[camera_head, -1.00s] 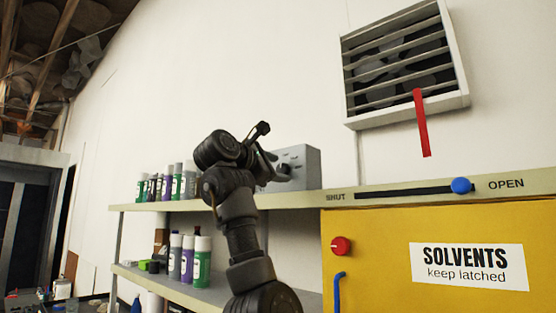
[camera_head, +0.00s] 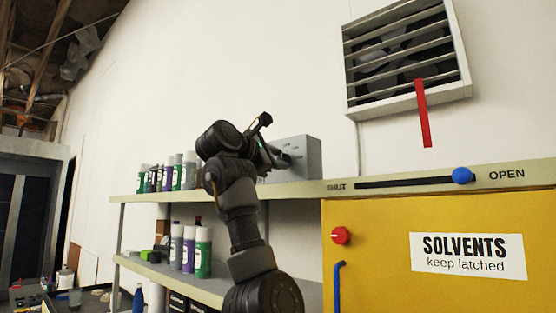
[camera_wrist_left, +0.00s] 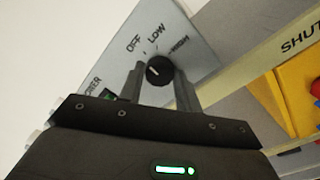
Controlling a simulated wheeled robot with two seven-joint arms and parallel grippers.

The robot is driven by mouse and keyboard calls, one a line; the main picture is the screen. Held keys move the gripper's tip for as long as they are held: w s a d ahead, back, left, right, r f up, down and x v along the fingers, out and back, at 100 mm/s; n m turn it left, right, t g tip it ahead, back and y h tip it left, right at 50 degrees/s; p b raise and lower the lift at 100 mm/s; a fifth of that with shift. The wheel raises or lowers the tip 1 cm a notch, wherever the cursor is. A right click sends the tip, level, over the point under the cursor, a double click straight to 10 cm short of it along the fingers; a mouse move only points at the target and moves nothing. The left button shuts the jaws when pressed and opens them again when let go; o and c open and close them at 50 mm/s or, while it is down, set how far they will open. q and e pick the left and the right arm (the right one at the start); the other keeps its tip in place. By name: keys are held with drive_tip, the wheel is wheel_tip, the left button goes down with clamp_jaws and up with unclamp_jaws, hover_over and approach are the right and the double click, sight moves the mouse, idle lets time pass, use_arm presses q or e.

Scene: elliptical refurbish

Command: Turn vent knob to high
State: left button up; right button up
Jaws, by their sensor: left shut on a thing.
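The vent control is a grey box (camera_head: 305,157) on the upper shelf. In the left wrist view its face (camera_wrist_left: 190,50) carries the words OFF, LOW and HIGH around a round black knob (camera_wrist_left: 159,70). The knob has a short white mark that seems to point up, toward the OFF and LOW side; the exact setting is hard to read. My left gripper (camera_head: 272,152) is at the front of the box. In the left wrist view its fingers (camera_wrist_left: 160,78) stand on either side of the knob, shut on it. The head view hides the knob behind the gripper. My right gripper is out of view.
A louvred wall vent (camera_head: 405,60) with a hanging red strip (camera_head: 424,120) is at the upper right. A yellow solvents cabinet (camera_head: 380,270) stands below a slider with a blue knob (camera_head: 462,175) near OPEN. Spray cans (camera_head: 203,255) stand on the shelves left of my arm.

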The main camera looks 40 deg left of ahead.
use_arm(q)
drive_tip(key=m+b, duration=0.2)
drive_tip(key=m, duration=0.3)
drive_tip(key=m+b, duration=0.3)
drive_tip(key=m, duration=0.3)
drive_tip(key=m+b, duration=0.2)
drive_tip(key=m, duration=0.4)
drive_tip(key=shift+w+f, duration=0.1)
drive_tip(key=shift+f, duration=0.25)
drive_tip(key=shift+m+b, duration=0.3)
drive_tip(key=shift+m, duration=0.1)
drive_tip(key=o, duration=0.9)
drive_tip(key=shift+o, duration=0.5)
drive_tip(key=shift+r, duration=0.1)
drive_tip(key=shift+s, duration=0.2)
